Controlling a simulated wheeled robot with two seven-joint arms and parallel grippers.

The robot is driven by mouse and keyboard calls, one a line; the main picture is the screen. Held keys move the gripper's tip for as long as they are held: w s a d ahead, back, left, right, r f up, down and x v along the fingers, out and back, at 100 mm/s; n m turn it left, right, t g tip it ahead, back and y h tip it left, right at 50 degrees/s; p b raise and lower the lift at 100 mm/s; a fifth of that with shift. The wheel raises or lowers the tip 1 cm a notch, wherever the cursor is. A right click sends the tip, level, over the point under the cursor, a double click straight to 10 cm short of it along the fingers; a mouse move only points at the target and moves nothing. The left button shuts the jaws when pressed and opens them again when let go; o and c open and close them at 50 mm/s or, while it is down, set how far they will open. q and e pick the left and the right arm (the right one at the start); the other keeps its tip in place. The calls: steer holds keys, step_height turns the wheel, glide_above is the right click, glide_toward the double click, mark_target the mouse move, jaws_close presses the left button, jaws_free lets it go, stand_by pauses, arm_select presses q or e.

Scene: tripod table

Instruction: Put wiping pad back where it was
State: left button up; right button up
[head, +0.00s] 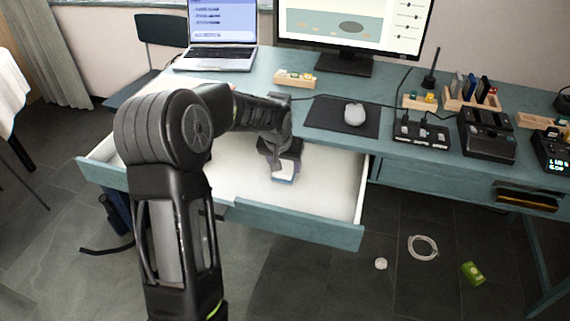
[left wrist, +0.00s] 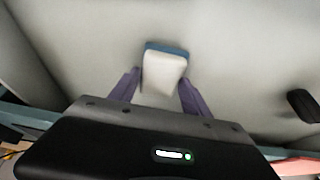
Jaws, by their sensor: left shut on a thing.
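The wiping pad (head: 284,172) is a small white block with a blue side, inside the open drawer (head: 325,201) of the teal desk. In the left wrist view the pad (left wrist: 164,72) sits between the two purple-grey fingers of my left gripper (left wrist: 160,92). My left gripper (head: 284,160) is shut on the pad and reaches down into the drawer from above. I cannot tell whether the pad touches the drawer floor. My right gripper is not in view.
A laptop (head: 222,30), a monitor (head: 355,25), a mouse (head: 355,114) on a dark mat and several devices stand on the desk. A dark object (left wrist: 304,105) shows at the right in the left wrist view. A green box (head: 473,273) and a white cable coil (head: 423,247) lie on the floor.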

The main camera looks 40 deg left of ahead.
arm_select(q)
steer(key=shift+f, duration=0.2)
steer(key=o, duration=1.2)
steer(key=shift+r, duration=0.1)
steer(key=shift+r, duration=0.1)
steer(key=shift+r, duration=0.2)
steer(key=p+v, duration=0.1)
steer(key=v, duration=1)
steer(key=shift+s+r, duration=0.2)
steer(key=shift+r, duration=0.1)
steer(key=shift+d, duration=0.1)
